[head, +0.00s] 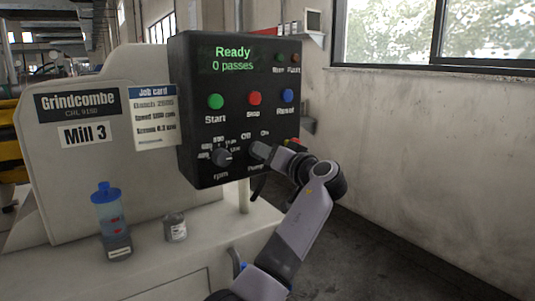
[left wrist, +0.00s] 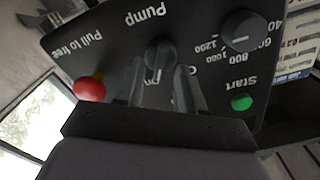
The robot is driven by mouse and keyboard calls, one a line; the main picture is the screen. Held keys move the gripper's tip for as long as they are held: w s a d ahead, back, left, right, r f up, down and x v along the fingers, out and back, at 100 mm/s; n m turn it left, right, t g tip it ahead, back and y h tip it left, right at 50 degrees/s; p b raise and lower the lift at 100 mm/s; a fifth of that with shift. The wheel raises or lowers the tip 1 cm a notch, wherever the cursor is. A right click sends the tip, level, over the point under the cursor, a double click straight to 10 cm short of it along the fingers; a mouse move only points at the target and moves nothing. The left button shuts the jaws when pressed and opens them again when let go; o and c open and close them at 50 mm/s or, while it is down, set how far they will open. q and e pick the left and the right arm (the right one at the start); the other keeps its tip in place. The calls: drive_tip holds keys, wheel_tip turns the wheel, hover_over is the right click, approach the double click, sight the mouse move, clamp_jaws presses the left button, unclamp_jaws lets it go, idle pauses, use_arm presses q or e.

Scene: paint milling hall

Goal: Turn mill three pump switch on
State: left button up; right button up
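The black control panel of Mill 3 (head: 192,120) reads "Ready, 0 passes". Its pump switch is a black rotary knob (left wrist: 159,54), seen upside down in the left wrist view, below the word "Pump". The On and Off labels are partly covered by the fingers there, and I cannot tell which one the knob points to. My left gripper (left wrist: 160,76) is open, one finger on each side of the knob, with small gaps seen. My right gripper is not in view.
The rpm knob (head: 222,157) is close left of the pump switch. A red pull-to-free button (left wrist: 89,88) is close on its other side. Start (head: 215,101), Stop (head: 254,98) and Reset (head: 288,96) buttons sit above. A blue-capped bottle (head: 108,210) and small jar (head: 175,227) stand below.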

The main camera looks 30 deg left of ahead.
use_arm(q)
drive_tip(key=v, duration=0.6)
drive_tip(key=shift+d+b, duration=0.2)
drive_tip(key=shift+b, duration=0.1)
